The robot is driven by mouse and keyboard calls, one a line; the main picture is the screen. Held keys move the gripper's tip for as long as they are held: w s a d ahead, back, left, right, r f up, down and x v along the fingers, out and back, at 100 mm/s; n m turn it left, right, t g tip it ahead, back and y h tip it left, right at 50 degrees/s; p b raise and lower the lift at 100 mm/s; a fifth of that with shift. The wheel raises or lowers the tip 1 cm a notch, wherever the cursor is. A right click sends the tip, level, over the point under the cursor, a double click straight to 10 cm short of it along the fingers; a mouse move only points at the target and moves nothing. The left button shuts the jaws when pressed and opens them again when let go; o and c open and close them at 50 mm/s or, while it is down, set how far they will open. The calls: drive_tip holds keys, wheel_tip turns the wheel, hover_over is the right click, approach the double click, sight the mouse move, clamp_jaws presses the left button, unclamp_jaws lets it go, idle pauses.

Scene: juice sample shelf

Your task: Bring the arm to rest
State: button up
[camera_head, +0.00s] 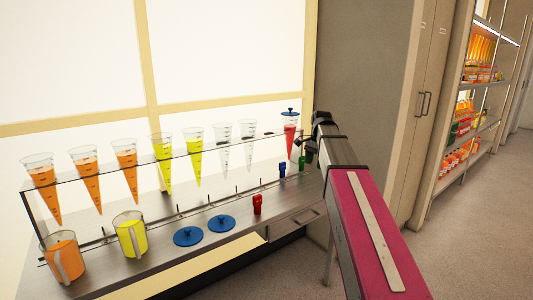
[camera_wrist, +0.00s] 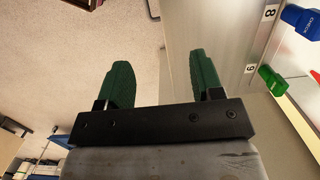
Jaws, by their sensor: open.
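My gripper shows in the wrist view (camera_wrist: 160,75) with its two green fingers wide apart and nothing between them. In the head view my arm reaches forward on the right, and its dark end is beside the right end of the cone rack. The gripper fingers cannot be made out clearly there. In the wrist view the fingers point past the edge of the pale counter, with floor to the left.
A clear rack (camera_head: 110,168) holds orange, yellow, clear and red cones; the red cone (camera_head: 290,135) has a blue lid. Floor (camera_head: 470,240) at right is clear.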

drive_tip(key=s+f+n, duration=0.3)
drive_tip(key=s+f, duration=0.4)
drive_tip(key=f, duration=0.4)
drive_tip(key=s+f+n, duration=0.4)
drive_tip(key=s+f, duration=0.4)
drive_tip(key=f, duration=0.3)
drive_tip(key=s+a+f+n+h, duration=0.1)
drive_tip(key=s+f+n, duration=0.2)
drive_tip(key=s+f, duration=0.4)
wheel_tip(320, 180, down, 4)
drive_tip(key=shift+s+r+n+t, duration=0.1)
drive_tip(key=shift+s+n+t, duration=0.3)
